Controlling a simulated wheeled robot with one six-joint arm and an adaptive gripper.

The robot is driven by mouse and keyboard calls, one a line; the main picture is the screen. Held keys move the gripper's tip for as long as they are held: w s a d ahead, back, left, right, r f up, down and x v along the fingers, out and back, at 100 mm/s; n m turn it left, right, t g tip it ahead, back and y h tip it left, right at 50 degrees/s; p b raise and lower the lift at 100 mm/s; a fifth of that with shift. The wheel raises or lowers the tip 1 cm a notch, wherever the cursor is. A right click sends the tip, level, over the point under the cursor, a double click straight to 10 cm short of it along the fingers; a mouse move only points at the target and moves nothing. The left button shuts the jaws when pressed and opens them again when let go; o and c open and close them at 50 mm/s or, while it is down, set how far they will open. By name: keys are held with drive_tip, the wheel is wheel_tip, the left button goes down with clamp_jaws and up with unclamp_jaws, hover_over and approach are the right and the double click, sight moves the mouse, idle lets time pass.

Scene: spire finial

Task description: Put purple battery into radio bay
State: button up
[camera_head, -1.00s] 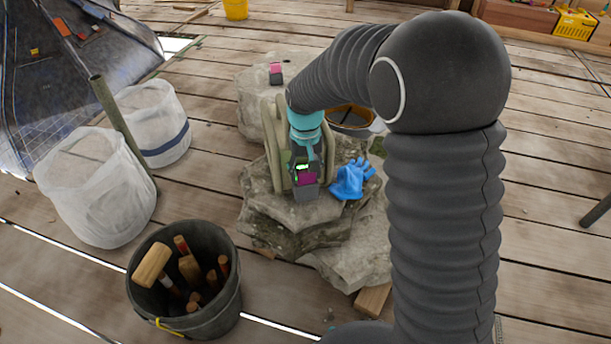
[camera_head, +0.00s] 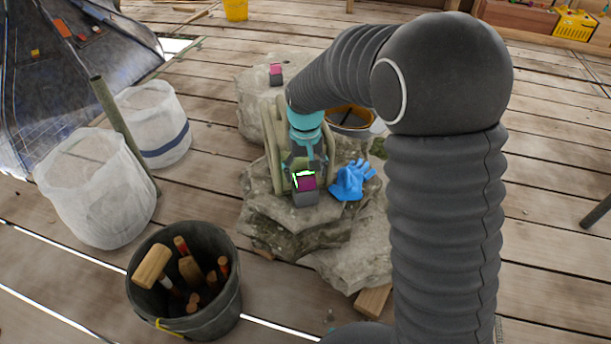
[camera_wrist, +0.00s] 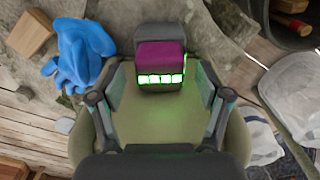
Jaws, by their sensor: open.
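The purple battery (camera_head: 305,184) is a dark grey block with a purple band and a lit, green-edged row of bars. It stands at the front end of the olive radio (camera_head: 276,160) on the rock. In the wrist view the battery (camera_wrist: 160,54) stands at the top edge of the olive radio surface (camera_wrist: 160,118). I cannot tell how deep it sits in the bay. My gripper (camera_wrist: 160,98) is open and empty, its fingers apart on both sides, short of the battery. In the head view my gripper (camera_head: 303,163) is just behind the battery and partly hides the radio.
A blue glove (camera_head: 350,182) lies right of the radio. A pink-topped grey block (camera_head: 276,74) stands on the rear rock. A bowl-like container (camera_head: 352,122) is behind. A bucket of mallets (camera_head: 190,285) and white sacks (camera_head: 95,185) stand left.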

wheel_tip(320, 180, up, 10)
idle(0.4)
